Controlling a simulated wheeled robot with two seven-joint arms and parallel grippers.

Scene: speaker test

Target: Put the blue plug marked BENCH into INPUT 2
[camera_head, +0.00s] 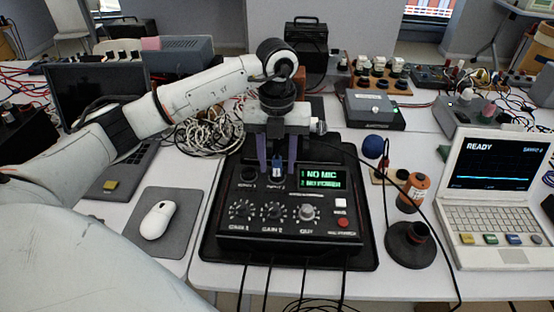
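The black mixer box (290,225) stands on a dark tray (367,240) in the middle of the table. Its display (321,178) reads "1 NO MIC"; the second line seems to read "2 NO POWER". A small blue plug (277,167) with a pale mark stands upright at the right of two top sockets, apparently INPUT 2; its lettering is too small to read. The left socket (248,176) looks empty. My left gripper (277,168) points down over it, fingers apart on either side with gaps showing. How deep the plug sits is hidden. My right gripper is out of view.
A black cable (385,178) arcs right from behind my gripper. A blue-topped microphone (373,146), an orange cylinder (414,190) and a round black stand (411,245) are right of the mixer. A laptop (494,190) is far right; a mouse (158,219) is left.

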